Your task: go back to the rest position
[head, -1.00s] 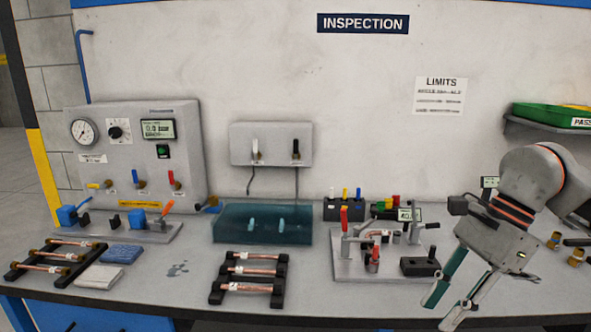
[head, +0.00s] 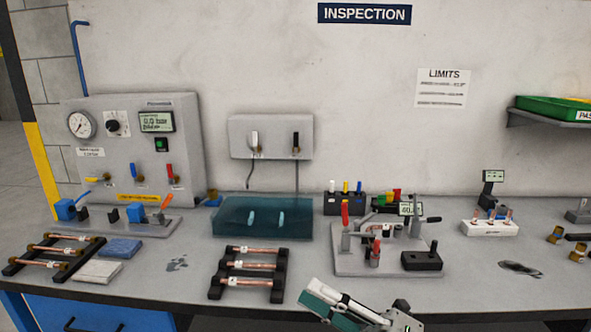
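My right gripper (head: 322,302) is low at the bottom edge of the head view, in front of the bench. Its teal-padded fingers point up and left, and they overlap from this angle, so the gap between them is unclear. No object shows in it. My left gripper is not in view. A rack with several copper tubes (head: 247,265) stands on the bench just above and left of my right gripper. Another rack of tubes (head: 54,250) is at the far left.
A clamp fixture (head: 385,262) stands right of centre on the grey bench (head: 440,300). A teal tray (head: 232,230) sits behind the middle rack. A test panel (head: 100,130) is at the left. A white block (head: 485,229) and brass fittings (head: 577,251) are at the right.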

